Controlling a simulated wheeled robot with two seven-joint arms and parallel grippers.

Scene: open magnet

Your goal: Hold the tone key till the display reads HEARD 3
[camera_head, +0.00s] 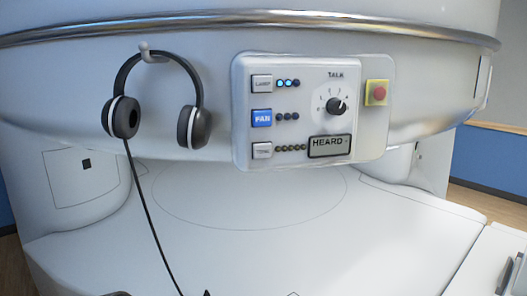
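The tone key (262,150) is a small pale key at the lower left of the control panel (375,140) in the head view. The display (330,146) at the panel's lower right reads HEARD followed by what looks like a dash; no digit is legible. Neither of my grippers can be made out, and nothing touches the key. Small dark tips show at the bottom edge; I cannot tell what they are.
Above the tone key are a blue-lit FAN key (261,118) and a pale LAMP key (262,84) with two lit blue lamps. A TALK knob (336,106) and red button (378,92) sit right. Headphones (196,125) hang left, their cable trailing down. The white surface below is clear.

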